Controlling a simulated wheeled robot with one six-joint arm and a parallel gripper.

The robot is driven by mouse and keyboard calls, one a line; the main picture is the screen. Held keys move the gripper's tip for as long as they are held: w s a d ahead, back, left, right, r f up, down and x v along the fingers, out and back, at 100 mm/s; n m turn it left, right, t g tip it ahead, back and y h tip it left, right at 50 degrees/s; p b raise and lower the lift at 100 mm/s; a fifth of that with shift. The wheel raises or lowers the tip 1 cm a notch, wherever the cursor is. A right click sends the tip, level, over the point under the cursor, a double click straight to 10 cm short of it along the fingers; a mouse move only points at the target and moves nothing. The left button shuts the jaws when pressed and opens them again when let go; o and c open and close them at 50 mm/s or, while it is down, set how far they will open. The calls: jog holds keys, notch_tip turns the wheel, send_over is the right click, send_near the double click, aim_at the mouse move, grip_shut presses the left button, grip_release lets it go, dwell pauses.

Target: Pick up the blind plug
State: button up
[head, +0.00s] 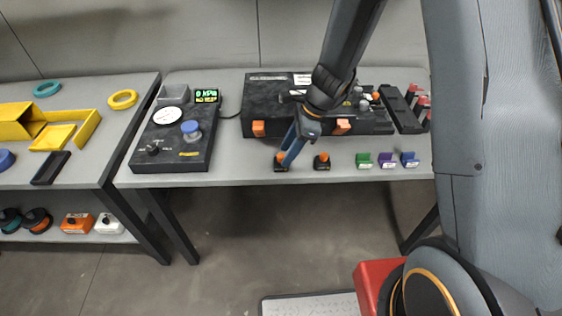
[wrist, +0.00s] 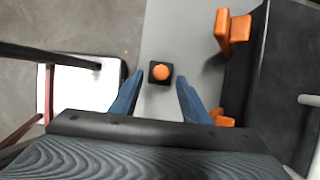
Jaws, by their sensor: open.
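Two small orange-topped plugs on black square bases stand near the front edge of the bench; they look like blind plugs. The left plug (head: 280,162) is under my gripper (head: 287,157), partly covered by its blue fingers. The right plug (head: 321,162) stands clear, a little to the right. In the wrist view, one plug (wrist: 160,72) shows upright between and slightly beyond the fingertips of my gripper (wrist: 159,80). The fingers are open, with a gap on both sides of the plug, and hold nothing.
A black case (head: 262,100) with orange latches (head: 341,127) lies just behind the plugs. Green, purple and blue blocks (head: 386,160) stand to the right. A black control box (head: 172,150) is on the left. The bench front edge is close to the plugs.

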aim_at(283, 155)
jog(key=shift+p+x, duration=0.35)
jog(key=shift+x, duration=1.4)
jog(key=c, duration=0.8)
